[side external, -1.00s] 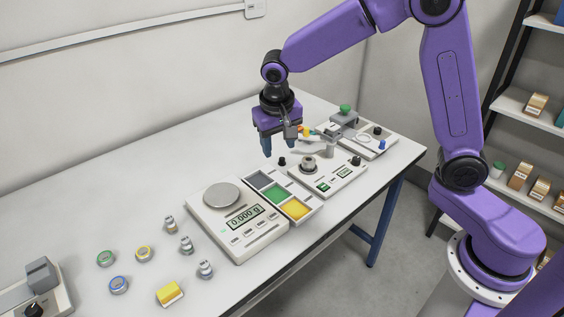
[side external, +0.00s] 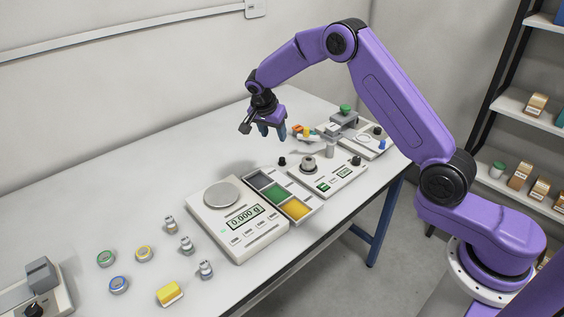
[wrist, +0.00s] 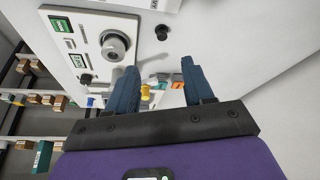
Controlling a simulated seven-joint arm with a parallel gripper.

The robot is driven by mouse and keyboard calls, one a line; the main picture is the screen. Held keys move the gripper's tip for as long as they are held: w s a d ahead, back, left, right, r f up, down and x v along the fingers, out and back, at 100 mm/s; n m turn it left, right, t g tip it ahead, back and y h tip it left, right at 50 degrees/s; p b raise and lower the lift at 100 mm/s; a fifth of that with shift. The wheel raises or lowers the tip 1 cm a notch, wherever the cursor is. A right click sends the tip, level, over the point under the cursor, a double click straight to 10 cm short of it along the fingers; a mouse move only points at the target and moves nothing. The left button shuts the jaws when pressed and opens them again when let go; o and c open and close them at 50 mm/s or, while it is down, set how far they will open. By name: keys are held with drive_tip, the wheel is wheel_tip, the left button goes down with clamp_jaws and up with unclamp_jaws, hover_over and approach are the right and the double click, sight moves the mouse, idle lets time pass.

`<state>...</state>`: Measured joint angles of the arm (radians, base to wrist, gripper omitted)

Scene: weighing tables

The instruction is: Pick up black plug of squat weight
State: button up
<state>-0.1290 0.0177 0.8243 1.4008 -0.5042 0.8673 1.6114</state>
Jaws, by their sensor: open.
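A small black plug (side external: 282,161) stands on the white table just left of a white instrument with a round metal piece (side external: 308,164) on top. The plug also shows in the wrist view (wrist: 162,33), beyond my fingertips and near the top. I cannot tell a separate squat weight under it. My gripper (side external: 271,133) is open and empty, in the air above and slightly left of the plug in the side view. In the wrist view its two blue fingers (wrist: 161,76) are spread apart with nothing held between them.
A three-colour tray (side external: 316,208) and a scale (side external: 277,242) reading 0.000 g stand in front of the plug. Another device (side external: 381,148) with small coloured parts is at the far right. Several small metal weights (side external: 186,245) stand front left. The table left of the plug is clear.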

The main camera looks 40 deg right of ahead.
hover_over(281, 159)
drive_tip(key=s+a, duration=0.2)
drive_tip(key=a, duration=0.1)
drive_tip(key=f, duration=0.8)
drive_tip(key=shift+w+d+f, duration=0.2)
drive_tip(key=shift+d, duration=0.05)
drive_tip(key=shift+w+x, duration=0.1)
drive_tip(key=shift+x, duration=1.4)
drive_tip(key=shift+w+x, duration=0.15)
drive_tip(key=shift+x, duration=1.4)
clamp_jaws()
